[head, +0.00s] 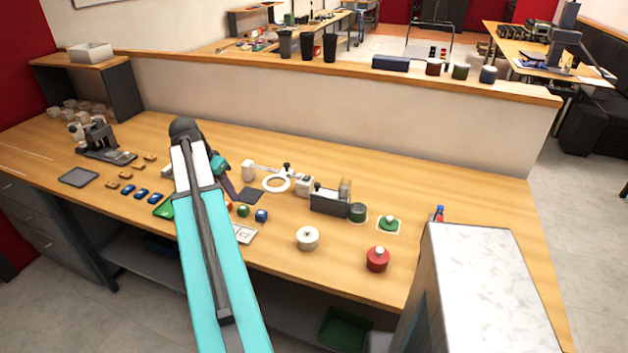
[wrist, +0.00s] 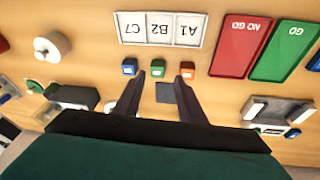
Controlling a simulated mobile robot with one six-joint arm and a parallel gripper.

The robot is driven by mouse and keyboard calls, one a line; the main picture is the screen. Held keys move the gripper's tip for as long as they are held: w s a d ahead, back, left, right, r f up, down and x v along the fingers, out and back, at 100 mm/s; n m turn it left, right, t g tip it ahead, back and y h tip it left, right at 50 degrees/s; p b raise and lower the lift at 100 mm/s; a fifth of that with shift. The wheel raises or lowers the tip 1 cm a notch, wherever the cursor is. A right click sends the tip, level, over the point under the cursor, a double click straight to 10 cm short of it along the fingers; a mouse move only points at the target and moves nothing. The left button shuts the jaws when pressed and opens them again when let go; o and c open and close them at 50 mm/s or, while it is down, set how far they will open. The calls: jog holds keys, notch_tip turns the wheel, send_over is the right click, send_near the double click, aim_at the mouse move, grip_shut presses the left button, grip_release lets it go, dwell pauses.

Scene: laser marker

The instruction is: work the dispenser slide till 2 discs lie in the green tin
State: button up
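The dispenser (head: 330,201) is a dark box with a clear upright tube on the bench, right of my arm in the head view. The green tin (head: 357,213) stands against its right end. What lies inside the tin cannot be made out, nor can the slide's position. In the wrist view, which is upside down, the dispenser (wrist: 75,97) and part of the green tin (wrist: 35,88) are at the left. My gripper (wrist: 162,76) is open and empty above the bench, its fingers apart near a green block (wrist: 158,68), well away from the dispenser.
A green lid (head: 390,223) lies on a pale square right of the tin. A white lidded pot (head: 307,238) and a red one (head: 377,259) stand in front.

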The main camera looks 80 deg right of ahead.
aim_at(317, 184)
jog(key=s+d+r+m, duration=0.2)
jog(key=s+r, duration=0.2)
jog(key=s, duration=0.3)
jog(key=s+d+r+m+g, duration=0.1)
jog(key=s+d+r+m, duration=0.2)
jog(key=s, duration=0.4)
jog(key=s+d+r+m, duration=0.2)
jog(key=s+d+r, duration=0.1)
jog(key=s+r, duration=0.2)
jog(key=s, duration=0.2)
jog(key=shift+s+d+m+g, duration=0.2)
jog(key=shift+s+m+g, duration=0.1)
jog(key=shift+s, duration=0.05)
jog(key=shift+f+y, duration=0.1)
jog(key=shift+y, duration=0.2)
jog(key=shift+p+x, duration=1.75)
jog(key=shift+x, duration=5.05)
jog(key=shift+d, duration=0.1)
grip_shut()
